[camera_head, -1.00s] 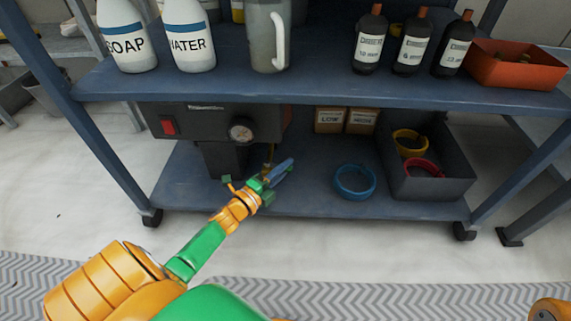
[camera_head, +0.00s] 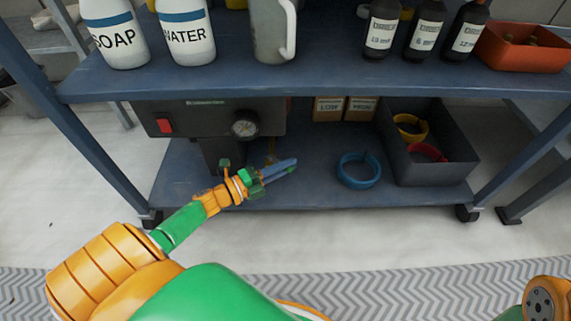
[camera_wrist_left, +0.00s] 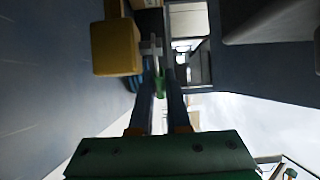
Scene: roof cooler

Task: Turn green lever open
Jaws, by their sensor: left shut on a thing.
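My left gripper (camera_head: 284,169) reaches in above the lower shelf, below and to the right of the round gauge. Its blue fingers are shut on the green lever (camera_wrist_left: 159,85), which shows as a small green piece between the fingertips in the left wrist view. In the head view only a speck of green shows at the fingertips, so the lever's angle is hard to tell. A grey cross-shaped fitting (camera_wrist_left: 151,46) lies just beyond the fingertips in the wrist view. My right gripper is not in view.
A dark machine with a red switch (camera_head: 165,125) and a gauge (camera_head: 244,124) hangs under the upper shelf (camera_head: 330,84). A blue ring (camera_head: 358,183) and a dark bin (camera_head: 455,170) are to the right. Small boxes (camera_head: 328,109) stand behind.

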